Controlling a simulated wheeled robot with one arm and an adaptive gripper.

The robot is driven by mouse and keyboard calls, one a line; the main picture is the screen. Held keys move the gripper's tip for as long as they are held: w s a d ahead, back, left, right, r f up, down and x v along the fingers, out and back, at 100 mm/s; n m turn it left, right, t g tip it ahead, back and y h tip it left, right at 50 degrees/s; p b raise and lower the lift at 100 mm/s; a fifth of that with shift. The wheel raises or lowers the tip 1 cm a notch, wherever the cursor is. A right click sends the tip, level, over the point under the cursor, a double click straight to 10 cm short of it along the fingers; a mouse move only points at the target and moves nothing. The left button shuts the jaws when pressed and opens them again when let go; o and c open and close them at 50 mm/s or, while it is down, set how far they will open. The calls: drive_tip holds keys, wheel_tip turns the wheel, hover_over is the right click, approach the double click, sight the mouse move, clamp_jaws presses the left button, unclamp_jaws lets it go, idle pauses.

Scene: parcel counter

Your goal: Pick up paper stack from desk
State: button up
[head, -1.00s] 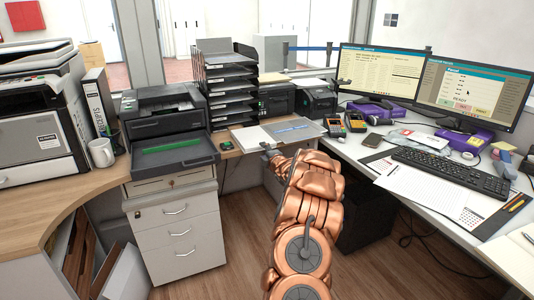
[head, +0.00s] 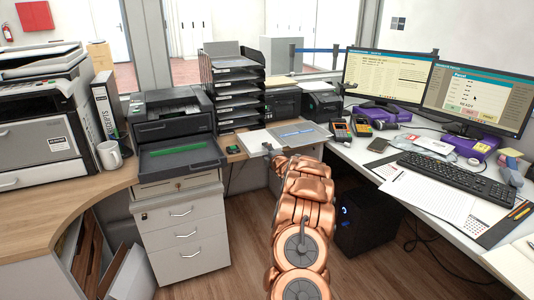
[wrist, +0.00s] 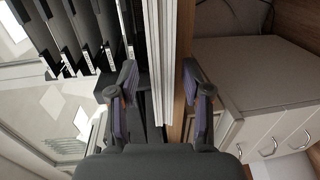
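A low white paper stack (head: 256,141) lies on the wooden desk in the head view, beside a grey sheet or folder (head: 300,133). My gripper (head: 270,150) is at the desk's front edge, by the near side of the papers; its fingers are small and partly hidden there. In the wrist view, my gripper (wrist: 161,85) is open, with its two dark fingers apart. A pale layered edge (wrist: 160,50), which looks like the paper stack seen edge-on, runs between them. Neither finger clearly touches it.
A black letter tray rack (head: 235,88) stands behind the papers, and a printer (head: 172,112) is to their left above a white drawer cabinet (head: 182,228). Card terminals (head: 341,129) sit to the right. A keyboard (head: 453,174) and monitors occupy the right desk.

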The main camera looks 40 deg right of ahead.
clamp_jaws()
drive_tip(key=shift+r, duration=0.1)
drive_tip(key=shift+r, duration=0.15)
drive_tip(key=shift+r+p, duration=0.4)
drive_tip(key=shift+r, duration=0.7)
drive_tip(key=f+b+v, duration=0.1)
drive_tip(key=b+v, duration=1.2)
drive_tip(key=v, duration=1)
idle(0.4)
drive_tip(key=shift+a, duration=0.15)
